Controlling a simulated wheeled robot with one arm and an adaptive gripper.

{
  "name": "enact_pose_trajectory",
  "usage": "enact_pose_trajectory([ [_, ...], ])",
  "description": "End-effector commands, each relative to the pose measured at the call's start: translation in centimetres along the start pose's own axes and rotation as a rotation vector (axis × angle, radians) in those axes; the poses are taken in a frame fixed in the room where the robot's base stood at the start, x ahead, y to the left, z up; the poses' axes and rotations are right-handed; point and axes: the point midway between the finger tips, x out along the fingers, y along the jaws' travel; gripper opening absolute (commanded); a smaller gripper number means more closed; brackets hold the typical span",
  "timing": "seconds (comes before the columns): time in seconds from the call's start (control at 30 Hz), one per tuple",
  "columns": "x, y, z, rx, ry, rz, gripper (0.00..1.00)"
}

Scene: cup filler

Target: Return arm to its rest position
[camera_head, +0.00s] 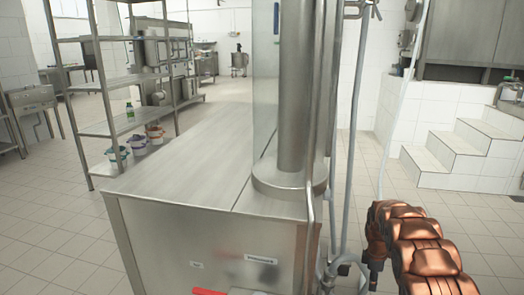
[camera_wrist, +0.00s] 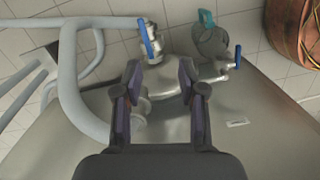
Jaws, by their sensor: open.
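My gripper (camera_wrist: 160,82) shows in the wrist view with its two dark fingers spread apart and nothing between them. Just beyond the fingertips are steel pipe fittings of the filling machine. One valve with a blue handle (camera_wrist: 149,38) is above and between the fingertips. A second blue handle (camera_wrist: 238,56) is to the right, near a fitting with a teal lever (camera_wrist: 206,17). In the head view the steel machine (camera_head: 180,165) stands in the middle with a tall steel cylinder (camera_head: 292,110) on it. My gripper does not show in the head view.
Grey pipes (camera_wrist: 75,90) curve close by on the left of the wrist view. A steel shelf rack (camera_head: 112,80) with several small tubs stands back left in the head view. White tiled steps (camera_head: 455,150) are at right. Tiled floor (camera_head: 50,235) is clear at left.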

Motion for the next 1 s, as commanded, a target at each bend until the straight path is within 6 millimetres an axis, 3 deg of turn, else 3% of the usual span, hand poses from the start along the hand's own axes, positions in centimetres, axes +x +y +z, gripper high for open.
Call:
enact_pose_trajectory([
  [0.1,-3.0,-1.6,0.3,0.074,-0.024,-0.002,0.41],
  [0.57,-12.3,-9.7,1.0,0.372,-0.079,-0.021,0.41],
  [1.0,-19.1,-20.1,0.8,0.638,-0.094,-0.045,0.41],
])
